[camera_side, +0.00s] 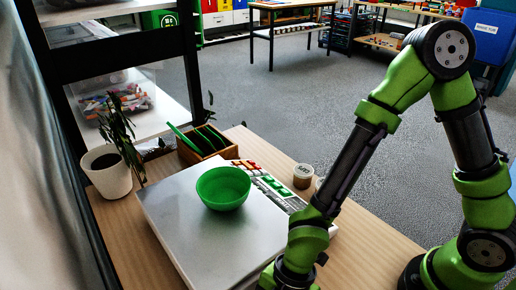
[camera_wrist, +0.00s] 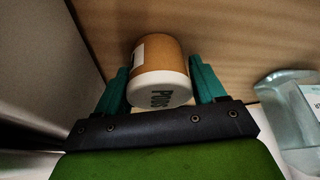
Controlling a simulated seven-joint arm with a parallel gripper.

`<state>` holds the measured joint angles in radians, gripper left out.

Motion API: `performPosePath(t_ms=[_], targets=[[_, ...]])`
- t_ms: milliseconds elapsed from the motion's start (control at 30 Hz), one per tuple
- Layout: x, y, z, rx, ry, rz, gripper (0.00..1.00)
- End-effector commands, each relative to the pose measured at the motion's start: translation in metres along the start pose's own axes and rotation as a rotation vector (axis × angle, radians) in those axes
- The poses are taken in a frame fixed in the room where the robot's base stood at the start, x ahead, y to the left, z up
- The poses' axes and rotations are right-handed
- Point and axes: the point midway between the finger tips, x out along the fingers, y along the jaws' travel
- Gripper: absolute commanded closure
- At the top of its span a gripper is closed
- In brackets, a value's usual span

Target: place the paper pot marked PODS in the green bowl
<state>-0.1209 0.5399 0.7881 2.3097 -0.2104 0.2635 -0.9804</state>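The green bowl (camera_side: 223,187) is empty and upright on the flat silver top of a device (camera_side: 175,222) in the side view. In that view my gripper and the held pot are out of frame below.
A lidded brown pot (camera_side: 303,175) stands right of the device. A clear labelled container (camera_wrist: 285,105) is close to my gripper's right side.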

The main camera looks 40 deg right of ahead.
Motion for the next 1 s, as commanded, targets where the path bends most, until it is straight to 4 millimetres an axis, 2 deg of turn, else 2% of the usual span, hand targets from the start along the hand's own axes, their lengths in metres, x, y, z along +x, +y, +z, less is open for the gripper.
performPosePath(t_ms=[33, 100, 467, 633, 1000], targets=[[0.0, 0.0, 0.0, 0.0, 0.0, 0.0, 0.22], [0.0, 0.0, 0.0, 0.0, 0.0, 0.0, 0.12], [-0.004, 0.001, -0.001, 0.0, 0.001, 0.002, 0.12], [-0.02, 0.002, -0.001, 0.004, 0.002, 0.005, 0.12], [-0.07, 0.002, 0.0, 0.005, 0.0, 0.006, 0.12]])
